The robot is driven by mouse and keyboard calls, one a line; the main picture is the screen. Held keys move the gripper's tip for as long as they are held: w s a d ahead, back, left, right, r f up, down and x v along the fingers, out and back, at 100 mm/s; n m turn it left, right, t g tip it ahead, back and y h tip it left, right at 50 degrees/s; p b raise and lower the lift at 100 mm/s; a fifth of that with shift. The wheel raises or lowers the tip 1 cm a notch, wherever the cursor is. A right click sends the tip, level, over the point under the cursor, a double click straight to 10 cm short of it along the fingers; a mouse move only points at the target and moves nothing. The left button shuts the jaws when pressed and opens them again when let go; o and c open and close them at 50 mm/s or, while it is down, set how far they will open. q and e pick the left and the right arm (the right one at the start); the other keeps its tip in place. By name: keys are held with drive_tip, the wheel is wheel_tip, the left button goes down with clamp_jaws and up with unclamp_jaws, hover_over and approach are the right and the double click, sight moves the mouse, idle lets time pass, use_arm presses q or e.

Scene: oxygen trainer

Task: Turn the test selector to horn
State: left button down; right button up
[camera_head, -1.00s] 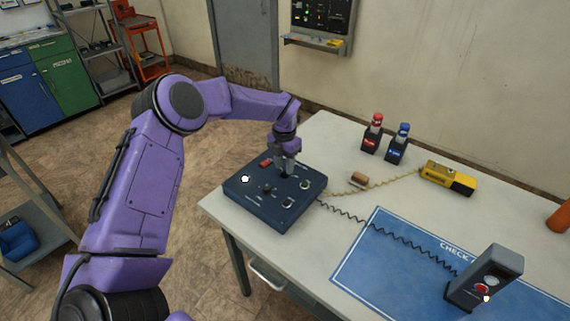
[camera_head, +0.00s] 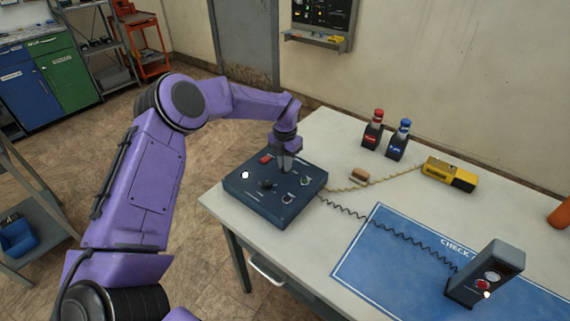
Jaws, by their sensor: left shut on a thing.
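The dark blue control box (camera_head: 250,205) sits on the near left corner of the table. Its top carries a red part (camera_head: 266,160), a white round part (camera_head: 245,175), a black knob (camera_head: 267,184) and small switches (camera_head: 287,198). My left gripper (camera_head: 285,170) points down at the far part of the box's top and is shut on a small control there. The gripper hides that control, so I cannot read its position or any label. My right gripper is not in view.
A red-capped unit (camera_head: 372,132) and a blue-capped unit (camera_head: 398,142) stand behind. Cords cross the table.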

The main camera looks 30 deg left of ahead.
use_arm(q)
drive_tip(key=n+b, duration=0.3)
drive_tip(key=shift+f, duration=0.25)
drive_tip(key=n+b, duration=0.2)
drive_tip(key=shift+n+b, duration=0.3)
drive_tip(key=shift+n, duration=0.1)
drive_tip(key=n+b, duration=0.2)
drive_tip(key=n, duration=0.1)
drive_tip(key=shift+r+b, duration=0.1)
drive_tip(key=shift+b, duration=0.25)
drive_tip(key=shift+r+n+b, duration=0.1)
drive_tip(key=shift+n+b, duration=0.65)
drive_tip(key=shift+n, duration=0.35)
drive_tip(key=shift+r, duration=0.1)
drive_tip(key=c, duration=1.2)
unclamp_jaws()
wheel_tip(320, 180, up, 10)
drive_tip(key=shift+r, duration=0.25)
